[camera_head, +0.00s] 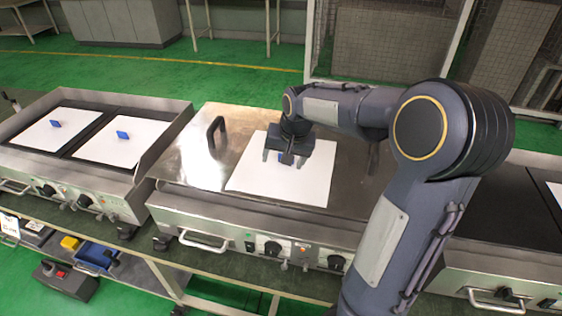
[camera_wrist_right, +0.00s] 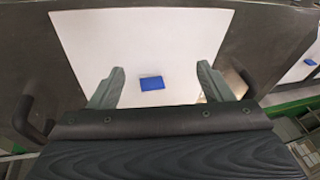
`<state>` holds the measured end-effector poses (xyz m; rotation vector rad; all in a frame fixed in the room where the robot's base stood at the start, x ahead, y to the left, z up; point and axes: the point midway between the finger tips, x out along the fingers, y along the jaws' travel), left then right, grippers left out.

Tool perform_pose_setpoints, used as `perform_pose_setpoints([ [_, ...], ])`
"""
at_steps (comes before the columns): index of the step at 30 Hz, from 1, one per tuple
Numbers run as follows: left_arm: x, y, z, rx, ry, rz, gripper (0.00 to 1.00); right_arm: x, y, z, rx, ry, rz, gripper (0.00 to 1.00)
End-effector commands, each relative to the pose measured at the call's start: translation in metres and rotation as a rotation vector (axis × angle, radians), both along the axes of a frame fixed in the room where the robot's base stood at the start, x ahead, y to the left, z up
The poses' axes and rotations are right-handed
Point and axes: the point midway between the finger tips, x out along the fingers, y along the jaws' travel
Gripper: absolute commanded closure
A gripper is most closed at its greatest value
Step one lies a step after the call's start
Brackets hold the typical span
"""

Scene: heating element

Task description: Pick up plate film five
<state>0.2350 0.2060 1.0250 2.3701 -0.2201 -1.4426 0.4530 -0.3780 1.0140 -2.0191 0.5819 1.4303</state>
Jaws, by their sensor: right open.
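A white film sheet (camera_head: 260,185) lies on the closed metal lid of the middle heating unit; I take it to be plate film five, though no number shows. A small blue tab (camera_head: 282,158) stands on it, partly hidden by my gripper. In the right wrist view the sheet (camera_wrist_right: 145,45) fills the middle and the blue tab (camera_wrist_right: 151,82) sits between the fingers, touching neither. My right gripper (camera_head: 286,158) is open over the sheet, around the tab. It also shows in the wrist view (camera_wrist_right: 158,85). My left gripper is not in view.
Two white sheets with blue tabs (camera_head: 123,135) (camera_head: 56,124) lie on the left heating unit. A black handle (camera_head: 216,131) rises from the middle lid. Another heating unit (camera_head: 500,225) stands at the right. A blue bin (camera_head: 95,256) is below at the left.

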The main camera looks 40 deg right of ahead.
Motion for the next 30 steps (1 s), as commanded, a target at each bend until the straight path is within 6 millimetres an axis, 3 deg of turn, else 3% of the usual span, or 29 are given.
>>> perform_pose_setpoints([
  [1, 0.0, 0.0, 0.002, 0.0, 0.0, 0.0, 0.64, 0.02, -0.015, -0.008, -0.047, 0.027, -0.041, 0.27],
  [3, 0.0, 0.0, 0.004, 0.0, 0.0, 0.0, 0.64, 0.042, -0.033, -0.016, -0.108, 0.047, -0.094, 0.27],
  [9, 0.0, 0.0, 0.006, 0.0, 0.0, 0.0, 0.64, 0.079, -0.061, -0.028, -0.227, 0.063, -0.171, 0.27],
  [20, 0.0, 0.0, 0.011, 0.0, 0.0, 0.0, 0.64, 0.091, -0.074, -0.06, -0.249, 0.067, -0.183, 0.27],
  [30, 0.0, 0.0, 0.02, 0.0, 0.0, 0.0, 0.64, 0.098, -0.085, -0.102, -0.248, 0.064, -0.183, 0.27],
])
